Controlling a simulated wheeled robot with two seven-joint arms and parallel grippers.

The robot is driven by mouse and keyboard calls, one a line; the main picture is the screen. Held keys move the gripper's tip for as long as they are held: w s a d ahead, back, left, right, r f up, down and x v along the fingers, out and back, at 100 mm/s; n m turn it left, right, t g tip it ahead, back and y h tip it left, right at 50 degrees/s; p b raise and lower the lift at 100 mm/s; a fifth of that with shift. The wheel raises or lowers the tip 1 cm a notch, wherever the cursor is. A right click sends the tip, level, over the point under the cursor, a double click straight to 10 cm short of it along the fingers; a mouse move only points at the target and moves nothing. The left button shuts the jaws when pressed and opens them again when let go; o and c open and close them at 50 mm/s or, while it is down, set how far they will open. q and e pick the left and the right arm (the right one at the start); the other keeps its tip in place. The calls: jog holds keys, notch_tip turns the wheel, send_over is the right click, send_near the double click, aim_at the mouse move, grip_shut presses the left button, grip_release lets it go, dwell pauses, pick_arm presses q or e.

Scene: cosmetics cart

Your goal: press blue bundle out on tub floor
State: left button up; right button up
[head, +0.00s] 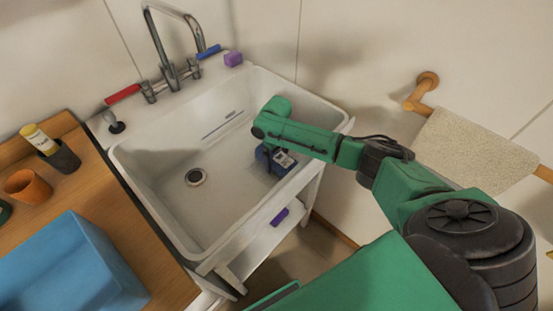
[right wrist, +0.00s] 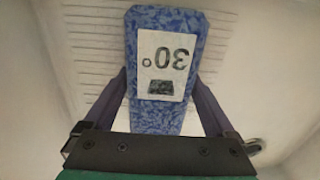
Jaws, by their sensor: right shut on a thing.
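The blue bundle (right wrist: 160,112) is a mottled blue, rounded block with a white label reading "30°", upside down in the right wrist view. My right gripper (right wrist: 164,82) is shut on it, one dark finger at each side. In the head view the gripper (head: 272,160) reaches down into the white tub (head: 170,215) on its right side, with the bundle (head: 288,161) low between the fingers. I cannot tell whether the bundle touches the tub floor. My left gripper is not in view.
The drain (head: 196,177) lies left of the bundle, with bare tub floor around it. A tap (head: 168,70) and a purple block (head: 233,59) are at the back rim. A wooden counter with a blue bin (head: 75,268) stands left. A towel (head: 470,150) hangs right.

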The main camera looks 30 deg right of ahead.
jog(key=shift+p, duration=0.7)
dwell(0.9)
notch_tip(320, 180, up, 15)
jog(key=p, duration=1.6)
